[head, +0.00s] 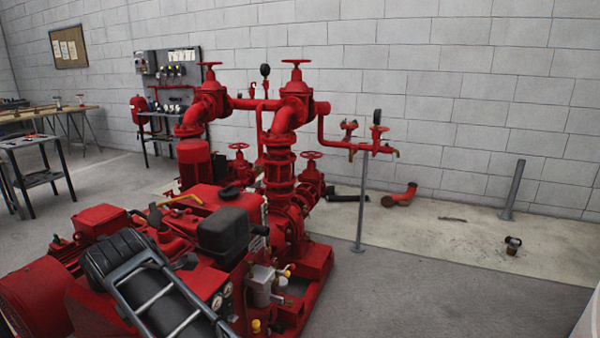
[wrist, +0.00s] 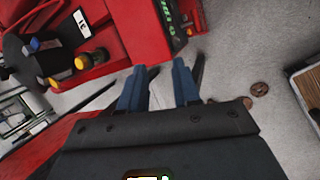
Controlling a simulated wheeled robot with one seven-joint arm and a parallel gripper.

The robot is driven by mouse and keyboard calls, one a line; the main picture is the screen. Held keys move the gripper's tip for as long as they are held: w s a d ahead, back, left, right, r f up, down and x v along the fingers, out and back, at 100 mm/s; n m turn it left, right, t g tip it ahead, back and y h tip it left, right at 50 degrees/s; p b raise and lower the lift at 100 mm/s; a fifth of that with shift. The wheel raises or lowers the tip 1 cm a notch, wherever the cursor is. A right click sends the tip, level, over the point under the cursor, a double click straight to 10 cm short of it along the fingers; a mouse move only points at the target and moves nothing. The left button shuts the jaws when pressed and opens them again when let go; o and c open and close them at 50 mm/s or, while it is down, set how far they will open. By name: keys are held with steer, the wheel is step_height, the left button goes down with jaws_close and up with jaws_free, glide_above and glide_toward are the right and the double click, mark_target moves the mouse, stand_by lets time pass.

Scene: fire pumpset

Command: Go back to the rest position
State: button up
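My gripper (wrist: 160,74) shows in the wrist view with its two blue fingers apart and grey floor visible between them. It is open and holds nothing. My gripper is not seen in the head view. The red fire pumpset (head: 280,190) stands in the left and middle of the head view, with valves, pipes and an engine. In the wrist view, red machine parts (wrist: 135,25) with a dark part and yellow caps lie beyond the fingers at the upper left. The fingers appear apart from them, though the exact distance cannot be told.
A workbench (head: 55,112) and a dark cart (head: 38,178) stand at the left. A tool panel (head: 168,68) is by the block wall. A thin grey post (head: 361,205), a red pipe elbow (head: 400,195) and a leaning grey post (head: 513,190) are at right. Floor at front right is clear.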

steer(key=s+d+f+m+y, duration=0.25)
steer(key=s+d+f, duration=0.2)
steer(key=f, duration=0.35)
steer(key=s+d+f+m+y, duration=0.1)
steer(key=s+d+f+m, duration=0.35)
steer(key=f, duration=0.45)
steer(key=s+d+f+m+t, duration=0.35)
steer(key=s+d+m, duration=0.35)
steer(key=s+d, duration=0.55)
steer(key=s+d+r+m+t+h, duration=0.1)
steer(key=s+d+r+m, duration=0.2)
steer(key=s+d, duration=0.25)
steer(key=s+d+r+m+t, duration=0.2)
steer(key=s+d+m, duration=0.15)
steer(key=d, duration=0.35)
steer(key=s+d+r+m+t+h, duration=0.1)
steer(key=s+d+r+m, duration=0.2)
steer(key=s+d, duration=0.25)
steer(key=s+d+r+m+t+h, duration=0.1)
steer(key=s+d+r, duration=0.3)
steer(key=r, duration=0.4)
steer(key=s+d+r+m+t+h, duration=0.2)
steer(key=s+d+r+m, duration=0.2)
steer(key=r, duration=0.4)
steer(key=shift+s+d+r, duration=0.4)
steer(key=shift+s+d, duration=0.2)
steer(key=shift+s, duration=0.4)
